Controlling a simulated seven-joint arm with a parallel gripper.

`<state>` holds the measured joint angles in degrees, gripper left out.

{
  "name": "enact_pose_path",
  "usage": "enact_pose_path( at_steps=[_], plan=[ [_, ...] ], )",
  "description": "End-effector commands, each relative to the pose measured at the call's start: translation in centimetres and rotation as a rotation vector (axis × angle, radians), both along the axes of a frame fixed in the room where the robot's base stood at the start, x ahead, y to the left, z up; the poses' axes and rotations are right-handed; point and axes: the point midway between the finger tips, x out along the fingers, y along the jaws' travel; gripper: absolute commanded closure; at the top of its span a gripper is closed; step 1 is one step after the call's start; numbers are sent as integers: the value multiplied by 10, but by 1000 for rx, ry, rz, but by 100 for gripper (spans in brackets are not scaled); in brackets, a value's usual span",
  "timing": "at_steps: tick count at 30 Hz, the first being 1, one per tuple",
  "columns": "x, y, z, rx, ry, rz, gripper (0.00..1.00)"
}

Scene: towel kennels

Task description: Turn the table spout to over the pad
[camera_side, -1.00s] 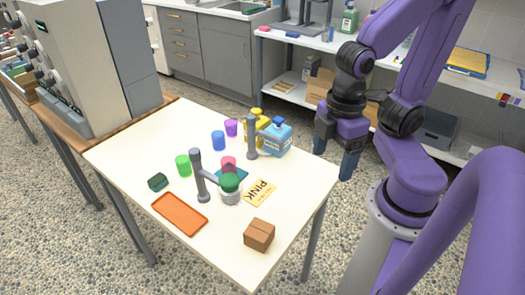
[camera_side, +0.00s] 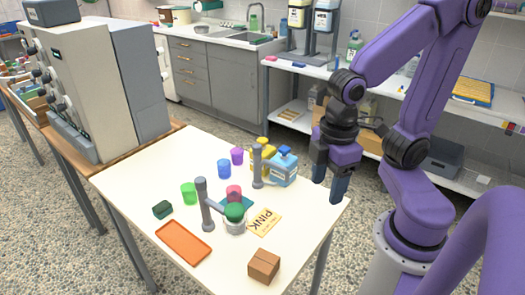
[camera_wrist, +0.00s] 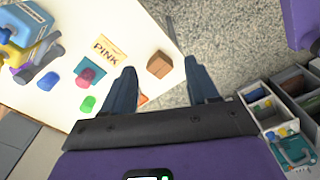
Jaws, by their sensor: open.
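The teal pad (camera_side: 247,203) lies mid-table with a pink cup (camera_side: 234,193) on it; the pad also shows in the wrist view (camera_wrist: 81,68). Two grey posts with short side arms stand on the table. The front post (camera_side: 205,205) has its arm reaching right to the green-topped jar (camera_side: 235,217), in front of the pad. The back post (camera_side: 257,165) has its arm reaching right towards a blue bottle (camera_side: 284,172). I cannot tell which post is the table spout. My gripper (camera_side: 332,190) is open and empty, beyond the table's right edge and apart from both posts.
A yellow bottle (camera_side: 263,158) stands behind the back post. Green (camera_side: 188,193), blue (camera_side: 224,169) and purple (camera_side: 237,155) cups stand left. An orange tray (camera_side: 183,242), dark green block (camera_side: 162,210), PINK card (camera_side: 265,222) and brown box (camera_side: 264,266) lie around the front.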

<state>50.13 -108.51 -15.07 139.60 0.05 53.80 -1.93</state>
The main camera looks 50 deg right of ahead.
Motion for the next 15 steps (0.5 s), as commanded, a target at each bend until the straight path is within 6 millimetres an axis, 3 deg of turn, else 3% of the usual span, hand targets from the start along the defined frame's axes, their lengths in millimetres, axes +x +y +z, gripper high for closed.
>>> enact_pose_path(
  at_steps=[8,15],
  plan=[
    [90,7,24,-9,-1,-162,41],
    [170,-15,42,-17,2,-299,41]
  ],
)
